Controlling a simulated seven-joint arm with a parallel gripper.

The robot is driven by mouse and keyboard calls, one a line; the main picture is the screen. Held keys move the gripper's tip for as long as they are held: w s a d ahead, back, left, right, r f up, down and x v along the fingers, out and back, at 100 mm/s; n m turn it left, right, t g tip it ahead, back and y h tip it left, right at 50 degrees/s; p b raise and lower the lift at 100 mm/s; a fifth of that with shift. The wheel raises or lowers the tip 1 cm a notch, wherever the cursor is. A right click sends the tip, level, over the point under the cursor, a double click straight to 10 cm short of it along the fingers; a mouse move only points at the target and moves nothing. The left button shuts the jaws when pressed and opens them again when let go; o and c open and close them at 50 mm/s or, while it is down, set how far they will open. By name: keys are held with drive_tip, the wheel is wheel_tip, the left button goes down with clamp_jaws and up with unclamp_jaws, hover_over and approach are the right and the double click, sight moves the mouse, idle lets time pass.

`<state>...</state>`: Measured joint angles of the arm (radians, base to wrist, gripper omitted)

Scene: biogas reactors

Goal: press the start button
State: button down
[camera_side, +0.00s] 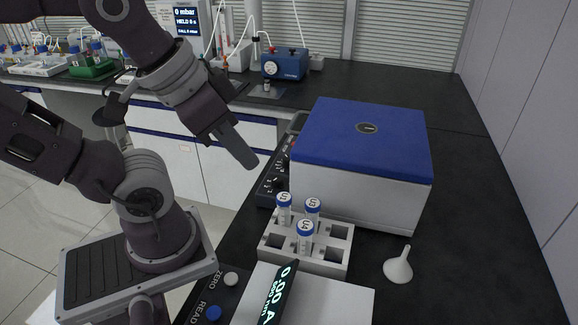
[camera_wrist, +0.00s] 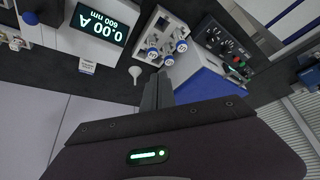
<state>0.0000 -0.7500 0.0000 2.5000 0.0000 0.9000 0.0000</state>
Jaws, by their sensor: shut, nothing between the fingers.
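The blue-lidded white machine (camera_side: 361,150) stands on the black bench, with a dark control panel (camera_side: 275,178) along its left side. In the wrist view the panel (camera_wrist: 222,40) shows several knobs, and small green and red buttons (camera_wrist: 238,67) near its right end. I cannot read which one is marked start. My gripper (camera_side: 245,160) is shut and empty, pointing down and to the right, in the air left of the panel in the side view. Its fingers also show in the wrist view (camera_wrist: 157,92), apart from the panel.
A white rack (camera_side: 343,258) with blue-capped tubes stands in front of the machine. A white funnel (camera_side: 398,266) lies to its right. A photometer (camera_side: 335,302) with a lit display is at the front, beside ZERO and READ buttons. A blue pump (camera_side: 285,64) stands on the back bench.

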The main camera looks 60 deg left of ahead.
drive_tip(key=w+r+n+h, duration=0.25)
drive_tip(key=w+n, duration=0.45)
drive_tip(key=w, duration=0.6)
drive_tip(key=w+a+f+n, duration=0.1)
drive_tip(key=w+a+n, duration=0.3)
drive_tip(key=w+a, duration=0.1)
drive_tip(key=w+a+f+n+t, duration=0.1)
drive_tip(key=w+a+f+n, duration=0.1)
drive_tip(key=w+a, duration=0.3)
drive_tip(key=w+a+f+n+t+h, duration=0.1)
drive_tip(key=w+a+f+n, duration=0.1)
drive_tip(key=w+a+n, duration=0.3)
drive_tip(key=shift+a+f+n, duration=0.15)
drive_tip(key=shift+a, duration=0.9)
drive_tip(key=shift+a+f+n, duration=0.1)
drive_tip(key=shift+a+n, duration=0.05)
drive_tip(key=shift+a, duration=0.9)
drive_tip(key=a+f+n+y, duration=0.1)
drive_tip(key=a+f+n, duration=0.2)
drive_tip(key=a, duration=0.4)
drive_tip(key=a+f+n+t+y, duration=0.1)
drive_tip(key=a+f+n, duration=0.2)
drive_tip(key=a, duration=0.4)
drive_tip(key=shift+w+a+f+n, duration=0.3)
drive_tip(key=shift+w+a+f, duration=0.1)
drive_tip(key=shift+f, duration=0.4)
drive_tip(key=shift+d, duration=0.1)
